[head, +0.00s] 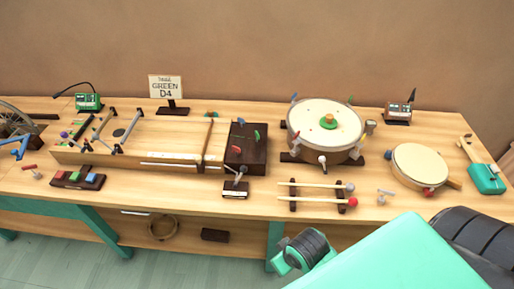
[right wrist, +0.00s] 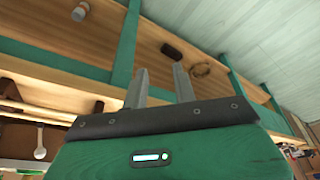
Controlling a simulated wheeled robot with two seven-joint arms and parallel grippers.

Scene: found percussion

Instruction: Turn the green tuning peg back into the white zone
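The green tuning peg (head: 257,135) stands on the dark peg block (head: 247,157) at the right end of the long wooden string box (head: 140,140). A red peg (head: 241,121) and a blue peg (head: 237,150) are on the same block. The white zone and the peg's exact angle are too small to make out. A sign (head: 165,87) reading "GREEN D4" stands behind the box. My right gripper (right wrist: 161,80) is open and empty in the right wrist view, facing the table's lower shelf, away from the peg. My left gripper is not in view.
A large drum (head: 325,125) stands right of the peg block. Two mallets (head: 315,185) lie on a rack in front of it. A small lever stand (head: 235,187) is directly in front of the block. A ring (right wrist: 201,68) and a dark brick (right wrist: 173,50) lie on the shelf.

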